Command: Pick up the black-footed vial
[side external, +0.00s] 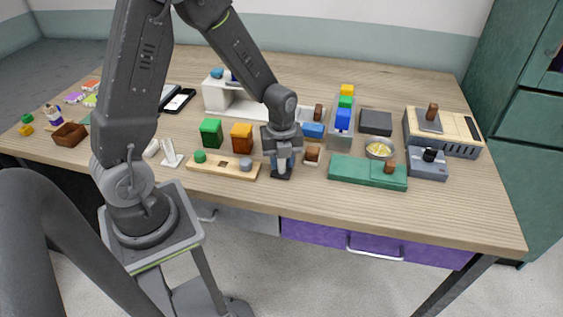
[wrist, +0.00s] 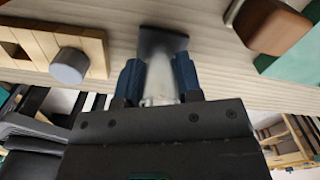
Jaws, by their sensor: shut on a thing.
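The black-footed vial is a pale, whitish tube with a dark square foot. In the wrist view the vial (wrist: 160,78) stands between the two blue fingers of my gripper (wrist: 160,80), which are shut on its body. Its dark foot (wrist: 163,41) sticks out beyond the fingertips. In the side external view my gripper (side external: 282,160) points down near the table's front edge, with the vial (side external: 281,167) between its fingers and the dark foot at or just above the tabletop. I cannot tell whether the foot touches the table. The vial's upper end is hidden by the gripper.
A wooden board (side external: 215,168) with a green and a grey knob lies just left of my gripper. A small brown-topped block (side external: 312,154) stands close on the right, with a long green block (side external: 350,172) beyond it. Green (side external: 211,132) and orange (side external: 241,138) blocks stand behind left.

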